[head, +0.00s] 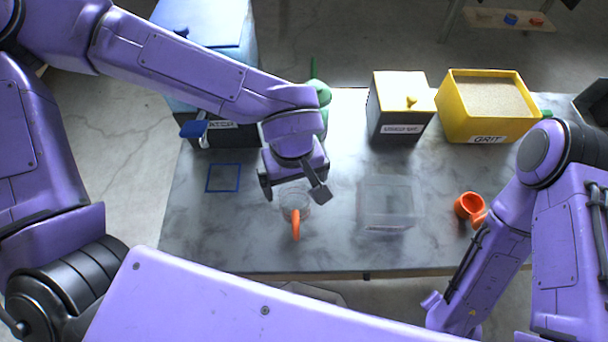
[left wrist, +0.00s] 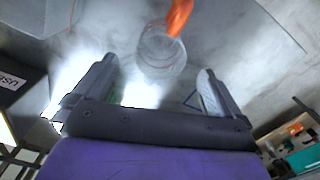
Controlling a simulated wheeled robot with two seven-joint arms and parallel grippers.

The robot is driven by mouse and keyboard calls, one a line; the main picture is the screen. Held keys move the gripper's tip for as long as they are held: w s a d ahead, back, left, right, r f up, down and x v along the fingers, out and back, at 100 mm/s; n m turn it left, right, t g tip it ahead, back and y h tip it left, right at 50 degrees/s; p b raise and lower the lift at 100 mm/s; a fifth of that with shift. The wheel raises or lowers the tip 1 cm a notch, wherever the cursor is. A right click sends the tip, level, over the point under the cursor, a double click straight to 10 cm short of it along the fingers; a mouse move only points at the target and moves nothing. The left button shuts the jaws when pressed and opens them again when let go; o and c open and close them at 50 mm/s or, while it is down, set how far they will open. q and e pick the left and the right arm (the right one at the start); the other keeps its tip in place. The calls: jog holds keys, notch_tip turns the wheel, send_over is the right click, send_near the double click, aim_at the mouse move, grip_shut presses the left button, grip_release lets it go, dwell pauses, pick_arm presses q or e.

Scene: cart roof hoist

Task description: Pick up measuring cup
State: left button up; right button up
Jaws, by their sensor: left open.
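The measuring cup (head: 296,215) is a clear cup with an orange handle, standing on the grey table. The handle points toward the table's front edge. My left gripper (head: 293,190) is open and empty, just behind and above the cup in the head view, partly covering its far side. In the left wrist view the cup (left wrist: 161,50) shows ahead of the spread fingers of the left gripper (left wrist: 157,80), with its orange handle at the top edge. The cup is not between the fingertips in that picture. My right arm is at the right, but its gripper does not show.
A clear bin (head: 390,226) stands right of the cup. An orange mug (head: 470,206) is close to my right arm. A yellow grit box (head: 462,127) and a dark box with a yellow lid (head: 401,92) stand at the back. A blue outlined square (head: 223,178) on the left is empty.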

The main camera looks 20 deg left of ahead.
aim_at(294, 200)
pick_arm(q)
jog(key=f, duration=0.2)
jog(key=s+f, duration=0.1)
jog(key=f, duration=0.1)
jog(key=shift+s+f+b, duration=0.1)
jog(key=shift+f+b, duration=0.2)
jog(key=shift+f, duration=0.05)
jog(key=f, duration=0.3)
jog(key=w+f, duration=0.1)
jog(key=f, duration=0.1)
jog(key=shift+f, duration=0.3)
jog(key=c, duration=1)
